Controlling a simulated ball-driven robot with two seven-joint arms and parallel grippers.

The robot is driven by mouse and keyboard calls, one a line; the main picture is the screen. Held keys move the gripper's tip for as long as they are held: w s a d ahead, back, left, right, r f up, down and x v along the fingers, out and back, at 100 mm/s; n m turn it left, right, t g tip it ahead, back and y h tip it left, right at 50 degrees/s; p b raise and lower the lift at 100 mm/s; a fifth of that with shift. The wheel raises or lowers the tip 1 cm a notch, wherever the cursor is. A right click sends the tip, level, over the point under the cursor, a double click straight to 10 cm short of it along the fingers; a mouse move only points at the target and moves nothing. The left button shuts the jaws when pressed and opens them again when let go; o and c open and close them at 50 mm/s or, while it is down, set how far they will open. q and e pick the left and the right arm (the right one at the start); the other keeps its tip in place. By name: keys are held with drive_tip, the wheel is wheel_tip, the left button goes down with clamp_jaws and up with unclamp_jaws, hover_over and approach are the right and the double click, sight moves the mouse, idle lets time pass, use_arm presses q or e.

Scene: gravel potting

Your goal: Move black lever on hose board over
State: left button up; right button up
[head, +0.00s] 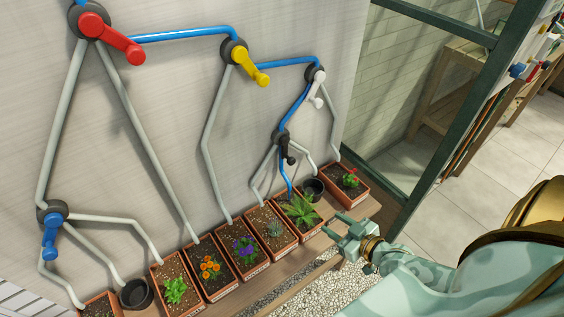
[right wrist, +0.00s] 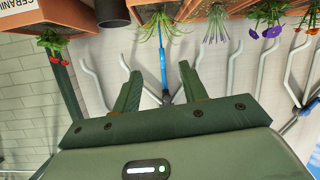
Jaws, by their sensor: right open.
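The black lever (head: 287,149) sits on a dark round valve on the hose board (head: 165,130), right of its middle and low down. It hangs roughly downward. A blue hose comes into its valve from above, and a blue branch runs down to a spiky green plant (head: 301,210). My right gripper (head: 336,226) is open and empty, in front of the planter row, right of and below the lever. In the right wrist view the black lever (right wrist: 167,98) shows small between the open fingers (right wrist: 158,74), farther off and not touched. My left gripper is not in view.
Red (head: 120,42), yellow (head: 250,65), white (head: 317,95) and blue (head: 50,236) levers are on the same board. Terracotta planters (head: 247,270) and dark round pots (head: 136,294) line the shelf below. A green door frame (head: 440,130) stands at right.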

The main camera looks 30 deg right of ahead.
sight(293, 163)
drive_tip(key=w+a+r+m+t, duration=0.2)
drive_tip(key=w+r+t, duration=0.2)
drive_tip(key=r, duration=0.6)
drive_tip(key=shift+h, duration=0.4)
drive_tip(key=w+b, duration=0.1)
drive_tip(key=w, duration=0.4)
drive_tip(key=w+b, duration=0.1)
drive_tip(key=w, duration=0.4)
drive_tip(key=w+b, duration=0.1)
drive_tip(key=w, duration=0.4)
drive_tip(key=shift+w+a, duration=0.4)
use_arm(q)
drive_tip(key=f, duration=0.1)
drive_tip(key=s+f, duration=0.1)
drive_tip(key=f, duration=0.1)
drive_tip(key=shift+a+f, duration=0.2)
use_arm(e)
clamp_jaws()
